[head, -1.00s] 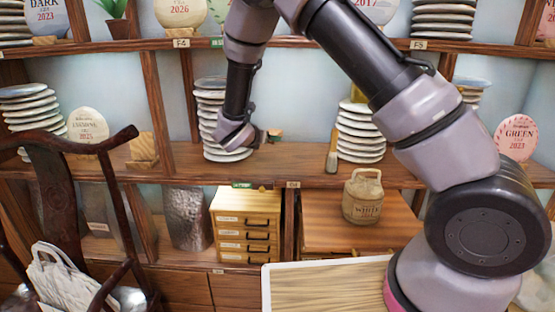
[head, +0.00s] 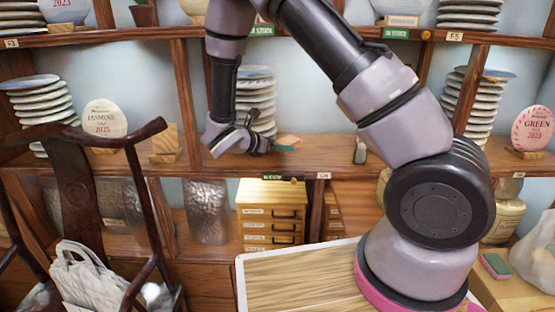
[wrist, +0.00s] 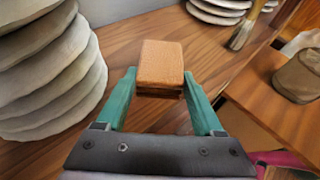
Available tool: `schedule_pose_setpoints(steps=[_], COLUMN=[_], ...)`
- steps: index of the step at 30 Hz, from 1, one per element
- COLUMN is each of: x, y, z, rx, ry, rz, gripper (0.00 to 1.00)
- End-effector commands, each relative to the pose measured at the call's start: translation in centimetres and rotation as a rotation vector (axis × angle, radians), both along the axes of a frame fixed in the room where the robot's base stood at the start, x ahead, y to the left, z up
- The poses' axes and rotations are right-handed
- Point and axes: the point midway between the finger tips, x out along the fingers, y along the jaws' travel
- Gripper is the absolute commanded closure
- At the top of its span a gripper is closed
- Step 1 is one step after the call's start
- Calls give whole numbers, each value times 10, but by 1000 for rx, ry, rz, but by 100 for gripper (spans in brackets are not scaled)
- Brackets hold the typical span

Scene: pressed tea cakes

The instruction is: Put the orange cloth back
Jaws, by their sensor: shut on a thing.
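The orange cloth is a small folded block. It shows in the wrist view (wrist: 161,64) between the two teal fingers of my gripper (wrist: 160,90). My gripper is shut on it, with a finger on each side. In the head view my gripper (head: 280,147) reaches over the middle shelf (head: 325,150), and the cloth (head: 290,140) shows small at its tip. The cloth is at or just above the board; I cannot tell whether it touches.
A stack of pale tea cakes (wrist: 45,70) stands close on the left of my gripper. A brush (wrist: 243,30) and another stack (wrist: 222,8) stand farther along the shelf. A jar (wrist: 298,76) stands lower right. Bare board lies between.

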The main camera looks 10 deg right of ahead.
Motion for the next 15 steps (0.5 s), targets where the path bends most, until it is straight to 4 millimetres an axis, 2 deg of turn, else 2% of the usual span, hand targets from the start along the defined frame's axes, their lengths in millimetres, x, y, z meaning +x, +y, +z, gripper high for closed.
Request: schedule_pose_setpoints(steps=[5,12,15], x=[0,0,0], y=[0,0,0], z=[-14,-46,-47], rx=[-2,-1,0], ry=[1,1,-1], rz=[2,2,2], gripper=[100,100,100])
